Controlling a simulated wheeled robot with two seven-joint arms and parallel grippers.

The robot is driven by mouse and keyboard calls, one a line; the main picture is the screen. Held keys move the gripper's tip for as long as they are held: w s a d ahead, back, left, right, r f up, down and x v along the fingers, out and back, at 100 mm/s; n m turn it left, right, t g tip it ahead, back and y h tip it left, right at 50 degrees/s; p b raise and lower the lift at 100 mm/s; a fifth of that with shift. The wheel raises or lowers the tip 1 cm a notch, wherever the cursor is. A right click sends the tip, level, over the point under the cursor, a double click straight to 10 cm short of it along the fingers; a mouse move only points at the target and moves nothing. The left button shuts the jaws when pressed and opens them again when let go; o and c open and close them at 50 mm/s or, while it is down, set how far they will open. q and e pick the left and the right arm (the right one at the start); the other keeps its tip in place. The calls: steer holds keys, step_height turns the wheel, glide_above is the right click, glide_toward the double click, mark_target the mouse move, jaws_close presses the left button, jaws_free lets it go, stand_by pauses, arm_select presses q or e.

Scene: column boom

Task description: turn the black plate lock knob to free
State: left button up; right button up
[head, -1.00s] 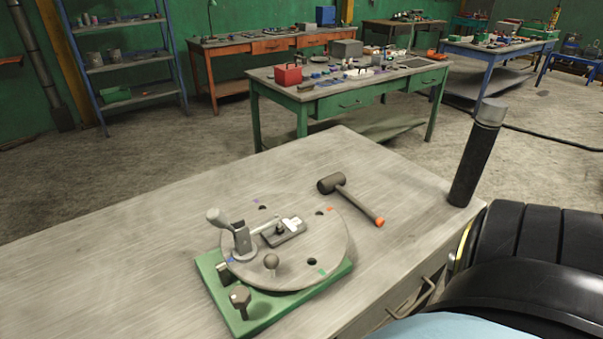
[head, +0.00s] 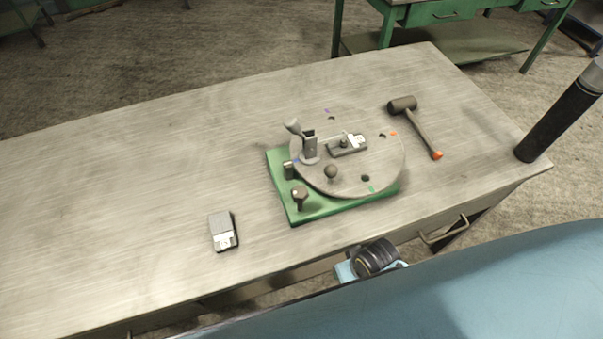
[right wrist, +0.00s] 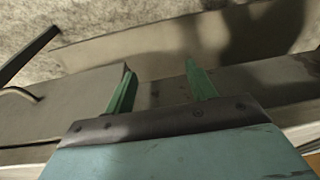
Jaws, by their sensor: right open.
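In the head view the round grey plate (head: 350,178) lies on a green base (head: 308,213) on the workbench. A dark knob (head: 299,196) stands upright at the base's front left corner, beside the plate. A second knob with a round ball top (head: 331,172) stands on the plate near its front edge. A lever clamp (head: 305,143) stands at the plate's left side, and a small grey block with a white label (head: 347,144) lies on the plate. In the right wrist view my right gripper (right wrist: 165,82) is open and empty, its green fingers apart near the bench drawers. My left gripper is out of view.
A mallet (head: 416,125) lies right of the plate. Another grey block with a white label (head: 223,232) lies on the bench (head: 130,200) at the front left. A black post (head: 560,118) stands at the right corner. The left bench top is clear.

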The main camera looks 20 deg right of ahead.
steer(key=w+a+r+m+p, duration=0.1)
steer(key=w+r+p, duration=0.1)
steer(key=r, duration=0.7)
steer(key=w+a+r+p, duration=0.2)
steer(key=r, duration=0.6)
steer(key=m+g+p, duration=0.2)
steer(key=m, duration=0.6)
glide_toward(300, 191)
steer(key=shift+h, duration=0.3)
steer(key=f, duration=0.9)
steer(key=shift+w+a+f, duration=0.1)
steer(key=shift+w+a, duration=0.05)
steer(key=shift+a, duration=0.15)
steer(key=shift+c, duration=0.5)
steer(key=c, duration=0.9)
